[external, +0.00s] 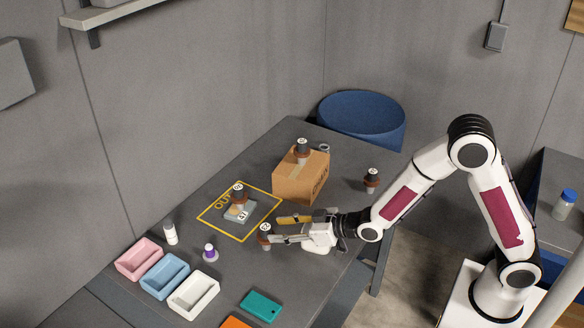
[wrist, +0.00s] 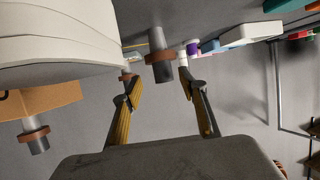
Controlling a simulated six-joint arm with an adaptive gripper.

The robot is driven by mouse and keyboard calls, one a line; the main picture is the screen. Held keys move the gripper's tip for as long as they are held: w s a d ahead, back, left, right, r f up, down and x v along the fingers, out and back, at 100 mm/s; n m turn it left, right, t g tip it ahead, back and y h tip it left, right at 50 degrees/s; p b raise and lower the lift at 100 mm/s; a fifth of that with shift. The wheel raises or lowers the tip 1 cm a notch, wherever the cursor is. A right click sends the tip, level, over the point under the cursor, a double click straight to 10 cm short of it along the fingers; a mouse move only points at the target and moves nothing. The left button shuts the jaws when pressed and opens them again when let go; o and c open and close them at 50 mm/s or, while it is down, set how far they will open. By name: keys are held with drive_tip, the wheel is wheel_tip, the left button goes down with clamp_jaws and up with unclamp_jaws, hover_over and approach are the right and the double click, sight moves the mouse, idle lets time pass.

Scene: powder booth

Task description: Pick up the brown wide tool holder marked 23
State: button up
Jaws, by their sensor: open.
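Several dark tool holders with brown collars and white-marked tops are in view; the numbers are too small to read surely, so I cannot tell which is 23. One holder (external: 265,237) stands on the table just beyond my gripper (external: 279,230). In the upside-down wrist view a holder (wrist: 160,62) shows ahead of my gripper (wrist: 163,88), between the fingertip lines. My gripper is open and empty. Another holder (external: 239,194) stands on a grey block in the yellow OUT outline, a third (external: 302,151) on the cardboard box, another (external: 372,179) on the table right of the box.
The cardboard box (external: 296,182) stands behind my gripper. Pink (external: 138,272), blue (external: 155,289) and white (external: 181,306) trays line the front left. A white bottle (external: 170,235), purple-topped item (external: 210,254) and teal case (external: 261,306) stand or lie nearby. A blue bin (external: 385,128) is beyond the table.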

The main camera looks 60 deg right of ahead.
sight(265, 226)
drive_tip(key=shift+w+a+f, duration=0.15)
drive_tip(key=shift+w+a, duration=0.2)
drive_tip(key=shift+w, duration=0.45)
drive_tip(key=shift+w+a+f, duration=0.1)
drive_tip(key=shift+w+a, duration=0.2)
drive_tip(key=shift+w, duration=0.45)
drive_tip(key=shift+x, duration=0.95)
clamp_jaws()
